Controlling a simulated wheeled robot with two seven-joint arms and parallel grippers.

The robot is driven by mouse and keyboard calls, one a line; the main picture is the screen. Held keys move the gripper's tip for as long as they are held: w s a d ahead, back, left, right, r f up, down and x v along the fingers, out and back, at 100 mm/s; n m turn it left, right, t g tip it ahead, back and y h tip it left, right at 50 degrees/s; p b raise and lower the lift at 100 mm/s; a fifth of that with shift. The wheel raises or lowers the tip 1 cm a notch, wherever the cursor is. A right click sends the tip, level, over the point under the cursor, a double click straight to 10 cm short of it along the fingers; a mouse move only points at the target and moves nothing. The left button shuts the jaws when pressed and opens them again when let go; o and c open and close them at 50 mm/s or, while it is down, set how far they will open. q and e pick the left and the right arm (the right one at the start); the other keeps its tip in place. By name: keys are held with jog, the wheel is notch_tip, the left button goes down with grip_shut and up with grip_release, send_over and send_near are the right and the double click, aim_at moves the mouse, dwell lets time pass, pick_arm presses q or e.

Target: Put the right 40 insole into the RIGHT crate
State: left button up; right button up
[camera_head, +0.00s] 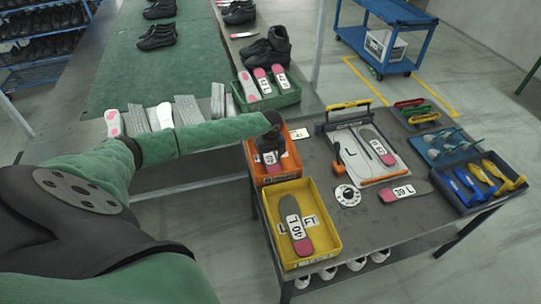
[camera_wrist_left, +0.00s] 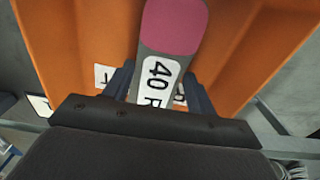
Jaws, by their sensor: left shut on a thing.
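The insole marked 40 R (camera_wrist_left: 172,28), grey with a pink end and a white label, is between the fingers of my left gripper (camera_wrist_left: 156,92) in the left wrist view. My left gripper is shut on it. The orange crate (camera_wrist_left: 80,50) lies below and around the insole in that view; how far apart they are I cannot tell. In the head view my left gripper (camera_head: 270,148) is over the orange crate (camera_head: 251,161) and hides part of it. A partly covered white label shows inside the crate. My right gripper is not in view.
A yellow crate (camera_head: 334,246) holding an insole marked 40 L (camera_head: 296,226) stands in front of the orange one. To the right are a white board (camera_head: 392,168), a loose insole marked 39 (camera_head: 405,192) and a tray of blue-handled tools (camera_head: 466,198). A green crate (camera_head: 285,99) stands behind.

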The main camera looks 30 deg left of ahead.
aim_at(271, 161)
pick_arm(q)
jog(key=shift+f, duration=0.2)
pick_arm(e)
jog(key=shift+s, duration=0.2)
pick_arm(q)
jog(key=shift+f, duration=0.1)
jog(key=o, duration=1)
jog(key=shift+c, duration=0.2)
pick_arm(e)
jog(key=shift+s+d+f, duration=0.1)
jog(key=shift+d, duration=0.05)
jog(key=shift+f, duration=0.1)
pick_arm(q)
jog(key=shift+r+b, duration=0.35)
jog(key=shift+r, duration=0.15)
notch_tip(271, 161, up, 4)
jog(key=shift+r+b, duration=0.1)
jog(key=shift+b, duration=0.85)
notch_tip(271, 161, up, 7)
jog(key=b, duration=0.2)
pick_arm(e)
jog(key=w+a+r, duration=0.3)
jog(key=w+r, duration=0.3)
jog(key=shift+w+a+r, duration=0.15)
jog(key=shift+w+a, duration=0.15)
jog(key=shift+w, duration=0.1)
